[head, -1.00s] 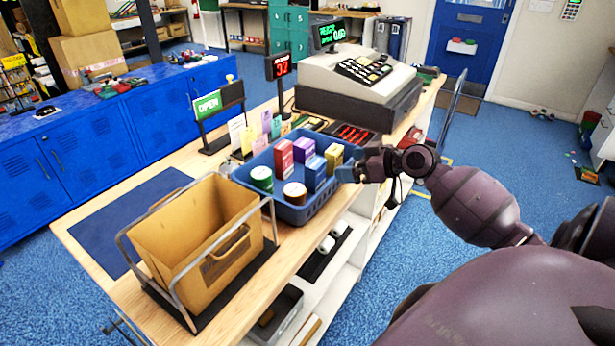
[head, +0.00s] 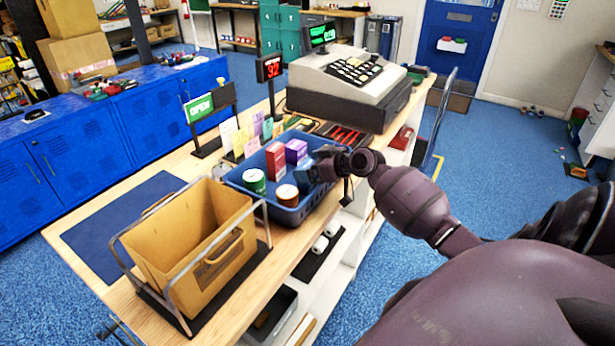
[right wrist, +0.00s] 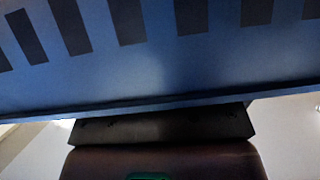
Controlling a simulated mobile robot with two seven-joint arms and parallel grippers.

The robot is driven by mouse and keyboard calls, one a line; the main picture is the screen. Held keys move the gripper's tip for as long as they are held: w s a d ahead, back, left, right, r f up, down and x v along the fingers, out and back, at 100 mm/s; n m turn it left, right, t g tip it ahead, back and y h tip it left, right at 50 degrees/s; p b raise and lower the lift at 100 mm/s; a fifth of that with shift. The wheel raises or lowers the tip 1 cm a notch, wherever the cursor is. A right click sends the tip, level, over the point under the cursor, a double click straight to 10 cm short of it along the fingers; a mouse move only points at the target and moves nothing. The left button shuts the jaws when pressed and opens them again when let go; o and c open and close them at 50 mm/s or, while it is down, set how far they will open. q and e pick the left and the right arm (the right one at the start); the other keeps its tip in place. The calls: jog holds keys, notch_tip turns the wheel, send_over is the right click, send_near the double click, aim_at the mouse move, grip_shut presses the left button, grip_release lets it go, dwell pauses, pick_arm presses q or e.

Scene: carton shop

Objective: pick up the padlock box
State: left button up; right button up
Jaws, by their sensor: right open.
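The blue basket (head: 291,215) on the counter holds small goods. In it I see a red box (head: 276,161), a purple box (head: 296,150), a green round tin (head: 254,181) and a brown-topped round tin (head: 287,194). A blue box (head: 307,173) is partly covered by my right gripper (head: 318,170). I cannot read the labels, so I cannot tell which is the padlock box. My right gripper is open over the right side of the basket. In the right wrist view a slotted blue surface (right wrist: 190,65), apparently the basket wall, fills the top. My left gripper is not in view.
A tan carton bag (head: 195,240) stands in a metal frame at the counter's near end. A cash register (head: 345,85) stands behind the basket. Cards (head: 245,135) and a small open sign (head: 201,106) stand beyond it. A dark blue mat (head: 125,220) lies clear.

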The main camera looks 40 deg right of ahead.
jog(key=shift+c, duration=0.3)
jog(key=c, duration=1.1)
